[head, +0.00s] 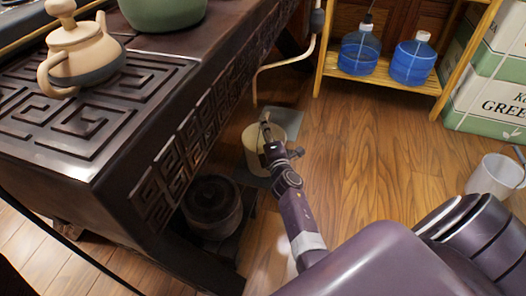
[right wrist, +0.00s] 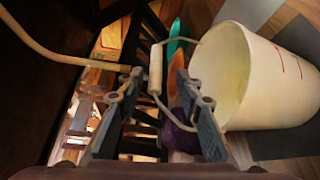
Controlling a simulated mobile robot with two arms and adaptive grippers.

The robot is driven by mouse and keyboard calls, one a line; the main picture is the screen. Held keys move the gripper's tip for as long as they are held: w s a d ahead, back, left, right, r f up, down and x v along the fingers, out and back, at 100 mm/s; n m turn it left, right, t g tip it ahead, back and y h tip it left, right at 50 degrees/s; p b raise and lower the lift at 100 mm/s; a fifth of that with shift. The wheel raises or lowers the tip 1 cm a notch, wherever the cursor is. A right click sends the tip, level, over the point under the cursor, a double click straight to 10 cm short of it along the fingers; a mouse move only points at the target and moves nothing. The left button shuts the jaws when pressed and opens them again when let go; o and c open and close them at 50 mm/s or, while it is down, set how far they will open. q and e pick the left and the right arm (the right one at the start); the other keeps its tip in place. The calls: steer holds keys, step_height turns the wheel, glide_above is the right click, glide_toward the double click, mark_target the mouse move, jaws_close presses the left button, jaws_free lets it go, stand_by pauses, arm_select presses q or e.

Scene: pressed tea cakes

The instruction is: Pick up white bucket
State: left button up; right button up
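The white bucket (head: 252,156) stands on the floor beside the dark carved table, partly hidden by my right gripper (head: 268,138). In the right wrist view the bucket (right wrist: 275,85) fills the right side, its open mouth facing left. Its wire handle carries a pale cylindrical grip (right wrist: 155,68). In that view my right gripper (right wrist: 159,80) is open. The handle grip appears between its two fingertips, with a gap on each side. Whether it touches a finger I cannot tell. My left gripper is not in view.
The carved table (head: 150,150) bears a teapot (head: 85,50) and runs close along the bucket's left. A shelf with blue water bottles (head: 412,62), boxes (head: 490,95) and another white container (head: 495,176) lie right. Wood floor between is clear.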

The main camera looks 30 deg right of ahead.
steer(key=x, duration=0.3)
steer(key=b+x, duration=0.1)
steer(key=x, duration=0.1)
steer(key=shift+s+d+r, duration=0.1)
steer(key=shift+d+r, duration=0.15)
steer(key=shift+r, duration=0.1)
jaws_close()
steer(key=shift+r, duration=0.35)
